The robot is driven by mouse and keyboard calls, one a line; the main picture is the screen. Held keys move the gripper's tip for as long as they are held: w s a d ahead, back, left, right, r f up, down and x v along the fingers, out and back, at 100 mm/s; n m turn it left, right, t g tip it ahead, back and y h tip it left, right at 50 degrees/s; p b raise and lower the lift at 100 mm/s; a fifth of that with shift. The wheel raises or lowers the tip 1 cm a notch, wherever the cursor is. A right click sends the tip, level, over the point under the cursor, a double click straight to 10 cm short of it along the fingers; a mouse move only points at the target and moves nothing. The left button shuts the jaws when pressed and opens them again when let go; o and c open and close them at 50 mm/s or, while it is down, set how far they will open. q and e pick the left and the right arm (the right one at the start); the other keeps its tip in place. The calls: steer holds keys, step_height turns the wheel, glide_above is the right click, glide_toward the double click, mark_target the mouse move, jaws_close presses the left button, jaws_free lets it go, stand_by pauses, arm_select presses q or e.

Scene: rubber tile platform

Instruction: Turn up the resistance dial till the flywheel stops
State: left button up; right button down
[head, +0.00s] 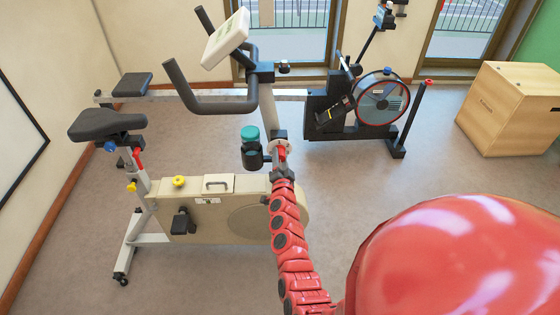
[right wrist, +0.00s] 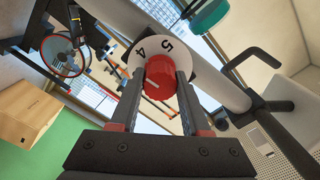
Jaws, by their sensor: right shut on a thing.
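The red resistance dial (right wrist: 160,75) sits on a white scale plate (right wrist: 138,50) with the figures 4 and 5 showing. A pale mark shows on the dial's face. My right gripper (right wrist: 159,84) has a finger on each side of the dial and is shut on it. In the head view the dial (head: 281,153) is on the exercise bike's post, and my gripper (head: 283,170) partly hides it. The bike's beige housing has a round flywheel cover (head: 252,222), partly behind my arm. I cannot tell whether the flywheel turns. My left gripper is not in view.
A teal-lidded bottle (head: 250,134) hangs in a holder close left of the dial. The console (head: 226,40) and handlebar (head: 212,105) are above left. A rowing machine with a red-rimmed wheel (head: 383,100) stands behind, and a wooden box (head: 505,112) is at right. Floor between is free.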

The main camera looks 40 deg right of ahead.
steer(key=shift+m, duration=0.6)
steer(key=shift+c, duration=1.9)
jaws_free()
steer(key=b+v, duration=0.2)
steer(key=v, duration=1.5)
steer(key=shift+s+a+b, duration=0.15)
steer(key=shift+a+b, duration=0.05)
steer(key=shift+b, duration=0.2)
